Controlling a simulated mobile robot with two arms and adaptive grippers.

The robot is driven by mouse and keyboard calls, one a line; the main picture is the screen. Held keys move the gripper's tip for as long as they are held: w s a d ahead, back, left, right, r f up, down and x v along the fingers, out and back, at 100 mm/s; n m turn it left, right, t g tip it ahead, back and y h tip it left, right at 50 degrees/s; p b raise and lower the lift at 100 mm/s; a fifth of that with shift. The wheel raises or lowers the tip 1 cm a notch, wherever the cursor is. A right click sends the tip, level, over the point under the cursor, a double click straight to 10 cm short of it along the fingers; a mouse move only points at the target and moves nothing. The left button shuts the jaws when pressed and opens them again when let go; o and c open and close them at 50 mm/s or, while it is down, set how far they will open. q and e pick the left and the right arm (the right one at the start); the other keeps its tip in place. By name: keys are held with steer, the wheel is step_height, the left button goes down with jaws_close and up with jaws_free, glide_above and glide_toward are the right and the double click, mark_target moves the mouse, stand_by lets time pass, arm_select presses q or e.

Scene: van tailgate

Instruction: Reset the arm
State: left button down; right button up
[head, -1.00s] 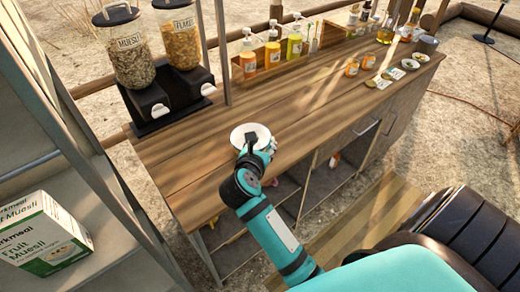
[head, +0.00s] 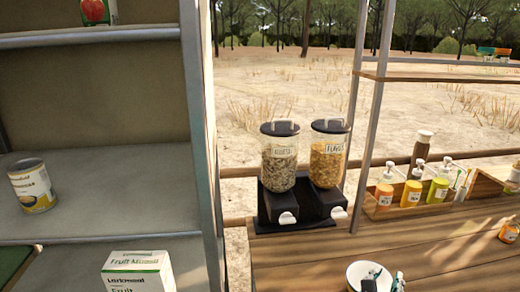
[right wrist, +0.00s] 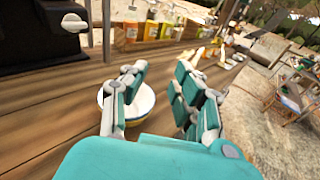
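My right gripper (head: 385,282) is at the bottom edge of the head view, over the wooden counter, with its fingertips at a white bowl (head: 356,268). In the right wrist view the fingers of the right gripper (right wrist: 160,78) are spread apart with a clear gap between them. The bowl (right wrist: 146,104) stands upright on the counter there, partly hidden behind the left-hand finger. The right-hand finger is apart from the bowl. I cannot tell whether the left-hand finger touches it. My left gripper is in neither view.
Two cereal dispensers (head: 280,165) stand at the counter's (head: 310,258) back left. A wooden box (head: 424,212) of bottles is further right. Grey shelves (head: 100,238) on the left hold a can (head: 33,188) and a muesli box (head: 138,272). A metal post rises behind the counter.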

steer(key=a+r+n+t+y, duration=0.7)
steer(key=a+r+n+t, duration=0.25)
steer(key=n, duration=0.75)
steer(key=s+a+f+n+g+y, duration=0.25)
steer(key=a+n+y, duration=0.55)
steer(key=n+y, duration=0.45)
steer(key=s+a+f+n+g, duration=0.4)
steer(key=s+f+n+g, duration=0.15)
steer(key=f+n, duration=0.45)
steer(key=s+d+f+n+g+h, duration=0.8)
steer(key=s+d+f+g, duration=0.25)
steer(key=s+f, duration=0.4)
step_height(320, 180, down, 25)
steer(key=s+g, duration=0.1)
steer(key=s, duration=0.1)
steer(key=s+d+f, duration=0.2)
steer(key=s+f, duration=0.6)
steer(key=s+d+f+g, duration=0.1)
steer(key=s+f, duration=0.7)
steer(key=f, duration=0.1)
steer(key=shift+s+d, duration=0.4)
